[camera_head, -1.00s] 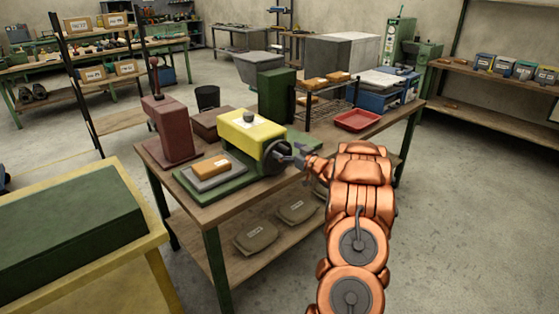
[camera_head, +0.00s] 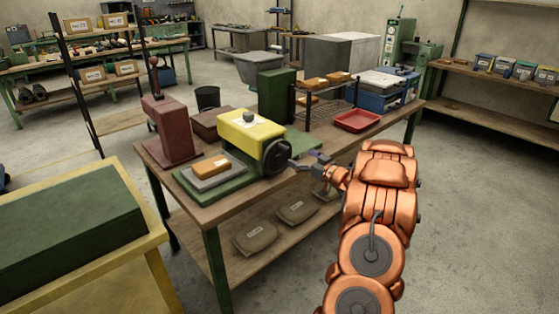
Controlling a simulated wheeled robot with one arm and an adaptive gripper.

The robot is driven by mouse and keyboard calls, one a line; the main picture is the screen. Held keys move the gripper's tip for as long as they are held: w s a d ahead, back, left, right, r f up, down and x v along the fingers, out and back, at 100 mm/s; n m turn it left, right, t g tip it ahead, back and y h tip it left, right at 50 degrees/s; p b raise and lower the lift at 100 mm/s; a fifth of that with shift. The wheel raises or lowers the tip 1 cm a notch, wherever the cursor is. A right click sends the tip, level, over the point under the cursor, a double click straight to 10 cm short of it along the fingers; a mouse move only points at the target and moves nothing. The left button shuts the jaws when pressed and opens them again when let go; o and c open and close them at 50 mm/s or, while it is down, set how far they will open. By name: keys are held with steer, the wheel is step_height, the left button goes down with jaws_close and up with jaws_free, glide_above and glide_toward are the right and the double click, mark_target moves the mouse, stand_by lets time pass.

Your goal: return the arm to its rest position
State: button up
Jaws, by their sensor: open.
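My copper-coloured arm reaches up from the bottom right of the head view. My gripper (camera_head: 303,163) is at its far end, small and dark, open and empty, just right of the black handwheel. The yellow and green sheet roll machine (camera_head: 252,136) stands on the workbench (camera_head: 228,203), with the black handwheel (camera_head: 275,157) on its right side. A tan packet (camera_head: 211,167) lies on a grey plate at the machine's left. The fine shape of the fingers is too small to see clearly.
A dark red press (camera_head: 170,130) stands left of the machine. A red tray (camera_head: 357,121), a wire rack and green box stand at the bench's back. Tan pouches (camera_head: 255,237) lie on the lower shelf. A yellow table (camera_head: 150,236) is at left. The floor at right is clear.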

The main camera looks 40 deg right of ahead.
steer(key=shift+s, duration=0.55)
